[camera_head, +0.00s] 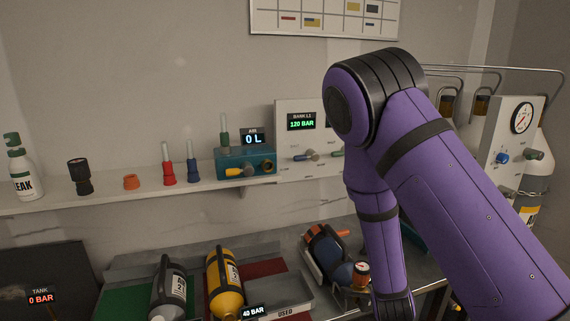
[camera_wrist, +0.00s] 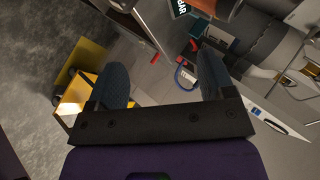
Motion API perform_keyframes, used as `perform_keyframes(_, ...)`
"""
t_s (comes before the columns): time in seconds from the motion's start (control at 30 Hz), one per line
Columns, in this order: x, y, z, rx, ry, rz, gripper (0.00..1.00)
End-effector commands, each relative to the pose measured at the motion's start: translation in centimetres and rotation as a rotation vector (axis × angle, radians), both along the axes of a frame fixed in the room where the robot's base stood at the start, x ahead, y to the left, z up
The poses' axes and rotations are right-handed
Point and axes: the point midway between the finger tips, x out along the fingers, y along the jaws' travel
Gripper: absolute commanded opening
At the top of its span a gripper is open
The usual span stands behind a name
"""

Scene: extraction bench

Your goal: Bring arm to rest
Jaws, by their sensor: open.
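My purple arm (camera_head: 450,170) fills the right half of the head view, bent at a black elbow joint, with its forearm hanging down past the bench. My gripper (camera_wrist: 165,88) shows in the wrist view. Its two dark blue fingers are wide apart with nothing between them. It is apart from the things around it. The head view does not show the fingers, as the forearm runs out of the bottom of the picture.
A shelf (camera_head: 110,200) holds bottles and fittings; a gauge panel (camera_head: 505,140) stands right. The wrist view shows a yellow box (camera_wrist: 75,98) and grey floor (camera_wrist: 35,60).

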Motion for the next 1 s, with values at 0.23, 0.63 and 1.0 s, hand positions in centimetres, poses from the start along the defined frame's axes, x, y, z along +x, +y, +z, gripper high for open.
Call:
perform_keyframes(0.23, 0.2, 1.0, 4.7, 0.028, 0.126, 0.103, 0.76)
perform_keyframes(0.63, -1.6, 1.8, 14.2, 0.009, 0.272, 0.394, 0.76)
perform_keyframes(1.0, -6.1, 1.0, 23.4, -0.112, 0.337, 0.713, 0.76)
